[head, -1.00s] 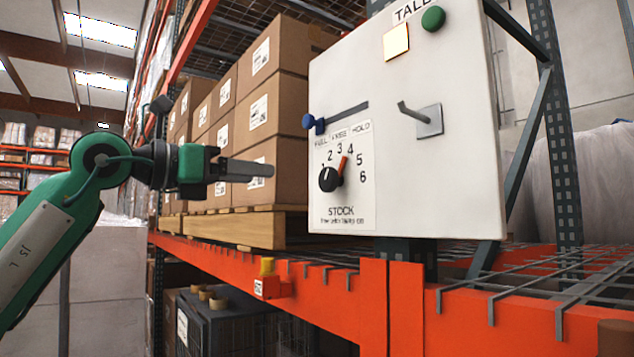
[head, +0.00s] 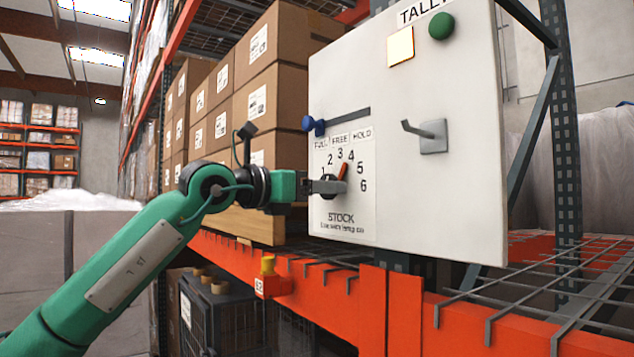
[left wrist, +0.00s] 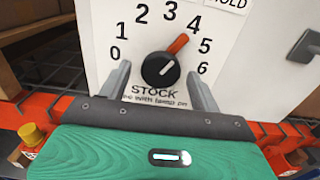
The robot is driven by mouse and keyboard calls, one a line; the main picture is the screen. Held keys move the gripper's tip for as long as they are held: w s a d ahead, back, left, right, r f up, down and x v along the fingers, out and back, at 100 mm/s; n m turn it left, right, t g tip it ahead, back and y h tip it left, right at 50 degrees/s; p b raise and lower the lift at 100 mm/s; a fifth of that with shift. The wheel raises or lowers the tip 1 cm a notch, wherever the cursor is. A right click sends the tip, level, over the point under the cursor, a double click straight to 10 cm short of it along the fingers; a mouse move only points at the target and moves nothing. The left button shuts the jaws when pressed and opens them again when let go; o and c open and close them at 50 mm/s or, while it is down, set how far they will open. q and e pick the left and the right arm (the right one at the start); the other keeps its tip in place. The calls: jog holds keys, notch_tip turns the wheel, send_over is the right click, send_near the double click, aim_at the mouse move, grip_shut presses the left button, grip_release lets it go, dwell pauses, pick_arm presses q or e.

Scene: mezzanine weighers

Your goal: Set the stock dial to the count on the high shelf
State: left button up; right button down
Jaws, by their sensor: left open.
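The stock dial is a round black knob (left wrist: 160,69) with an orange pointer (left wrist: 178,44), on a white panel with the numbers 0 to 6. In the left wrist view the pointer aims at the 4. My left gripper (head: 325,186) is open at the dial in the head view. In the left wrist view its two grey fingers stand to the left and right of the knob, with gaps; contact does not show. In the head view the gripper partly hides the knob and low numbers. Several cartons (head: 257,100) are stacked behind the panel's left side. My right gripper is out of view.
The white panel (head: 460,190) also carries a blue slider knob (head: 312,125) by FULL, a grey hook lever (head: 430,135), a green button (head: 441,26) and a pale yellow square (head: 400,45). An orange beam (head: 335,305) with a small yellow-topped part (head: 268,266) runs below.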

pick_arm(q)
jog(key=c, duration=1)
jog(key=shift+o, duration=0.2)
jog(key=shift+n+b, duration=3)
jog(key=shift+b, duration=0.7)
jog(key=shift+r, duration=0.1)
jog(key=o, duration=1)
jog(key=shift+c, duration=0.2)
jog(key=shift+s, duration=0.1)
